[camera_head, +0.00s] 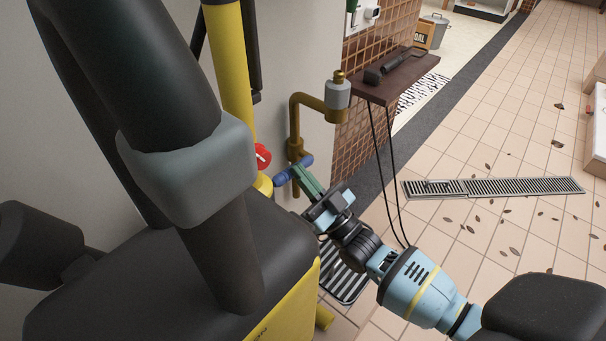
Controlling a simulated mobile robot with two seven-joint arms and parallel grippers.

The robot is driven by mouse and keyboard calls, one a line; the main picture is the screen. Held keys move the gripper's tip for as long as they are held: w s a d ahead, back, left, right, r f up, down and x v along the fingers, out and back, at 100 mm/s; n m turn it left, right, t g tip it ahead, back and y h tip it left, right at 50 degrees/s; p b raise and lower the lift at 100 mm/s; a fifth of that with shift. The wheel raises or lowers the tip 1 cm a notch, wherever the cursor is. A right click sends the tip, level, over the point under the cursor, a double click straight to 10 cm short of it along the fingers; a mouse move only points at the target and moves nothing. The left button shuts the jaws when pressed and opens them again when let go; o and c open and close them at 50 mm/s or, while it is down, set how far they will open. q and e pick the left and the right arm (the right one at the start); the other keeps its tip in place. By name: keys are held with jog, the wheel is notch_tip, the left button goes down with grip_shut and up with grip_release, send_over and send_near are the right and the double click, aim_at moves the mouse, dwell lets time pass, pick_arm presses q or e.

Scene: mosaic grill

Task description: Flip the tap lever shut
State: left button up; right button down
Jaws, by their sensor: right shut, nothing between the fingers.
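The brass tap (295,125) stands against the pale wall, with an upright pipe that bends right to a grey and brass end piece (338,94). A blue lever (281,178) sits low on the pipe and shows on both sides of my fingertips. My right gripper (301,178) reaches up from the lower right, its greenish fingers shut with nothing between them. Its tips overlap the middle of the lever; I cannot tell whether they touch it. My left gripper is out of view.
A red knob (262,157) and a yellow post (231,65) stand just left of the tap. A brown shelf (400,80) with a dark handheld tool (388,68) juts out at the right, with black cords hanging below. Tiled floor with a drain grate (520,187) is open at the right.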

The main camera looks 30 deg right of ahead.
aim_at(307, 163)
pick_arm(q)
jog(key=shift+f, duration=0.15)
pick_arm(e)
jog(key=shift+f+n, duration=0.15)
jog(key=shift+n, duration=0.25)
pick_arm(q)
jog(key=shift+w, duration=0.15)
pick_arm(e)
notch_tip(307, 163, up, 4)
jog(key=r+p, duration=0.1)
jog(key=p, duration=0.2)
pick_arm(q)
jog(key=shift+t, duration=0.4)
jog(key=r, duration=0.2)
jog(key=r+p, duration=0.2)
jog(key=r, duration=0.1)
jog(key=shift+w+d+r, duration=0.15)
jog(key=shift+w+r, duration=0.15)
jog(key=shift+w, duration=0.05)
pick_arm(e)
jog(key=s+d+f+m, duration=0.1)
jog(key=s+d+f, duration=0.2)
jog(key=s+f, duration=0.3)
jog(key=s, duration=0.2)
jog(key=shift+s+m+h, duration=0.3)
jog(key=shift+s+h, duration=0.1)
